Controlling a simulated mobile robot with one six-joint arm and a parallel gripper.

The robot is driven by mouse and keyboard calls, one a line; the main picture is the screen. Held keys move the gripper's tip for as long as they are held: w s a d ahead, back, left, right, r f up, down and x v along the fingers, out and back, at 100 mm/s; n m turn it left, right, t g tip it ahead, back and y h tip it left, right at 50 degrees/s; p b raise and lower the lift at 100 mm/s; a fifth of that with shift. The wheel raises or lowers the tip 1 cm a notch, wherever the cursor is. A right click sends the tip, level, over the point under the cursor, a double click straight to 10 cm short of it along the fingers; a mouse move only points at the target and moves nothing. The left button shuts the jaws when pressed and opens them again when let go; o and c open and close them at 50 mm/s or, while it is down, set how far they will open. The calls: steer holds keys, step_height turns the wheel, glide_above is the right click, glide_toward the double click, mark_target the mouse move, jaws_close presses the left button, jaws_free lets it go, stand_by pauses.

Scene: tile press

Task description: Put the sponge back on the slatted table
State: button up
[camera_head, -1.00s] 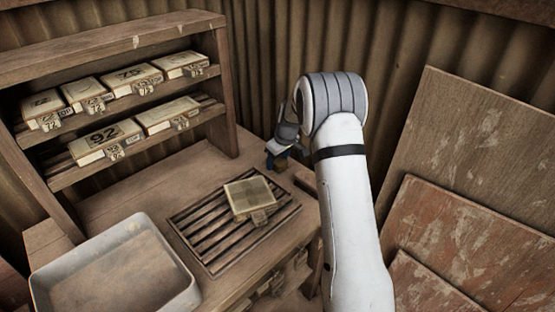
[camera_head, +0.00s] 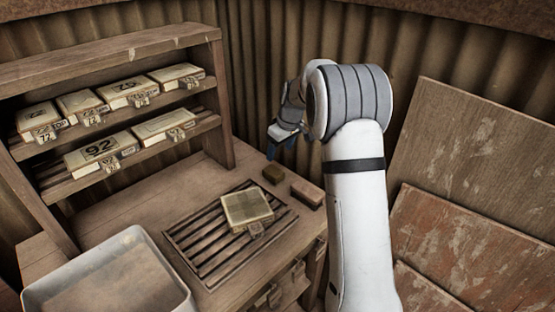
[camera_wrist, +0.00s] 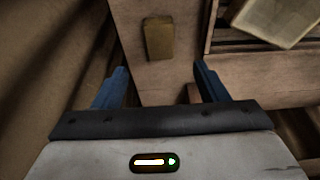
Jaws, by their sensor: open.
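The sponge is clear of both fingers.
A pale tile mould (camera_head: 246,209) sits on the slats. A grey tray (camera_head: 105,272) stands front left, with a shelf of boxes (camera_head: 100,150) behind. Boards (camera_head: 480,170) lean at right.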

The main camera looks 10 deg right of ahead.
steer(key=s+a+r+m, duration=0.1)
steer(key=s+r, duration=0.2)
steer(key=s, duration=0.4)
steer(key=s+r+m+h, duration=0.1)
steer(key=s+r, duration=0.2)
steer(key=s, duration=0.3)
steer(key=s+a+r+m, duration=0.1)
steer(key=s+r, duration=0.2)
steer(key=s, duration=0.4)
steer(key=s+f+m, duration=0.2)
steer(key=s+m, duration=0.1)
steer(key=s, duration=1.6)
steer(key=shift+m+h, duration=0.4)
steer(key=shift+d, duration=0.1)
steer(key=shift+r+p, duration=0.45)
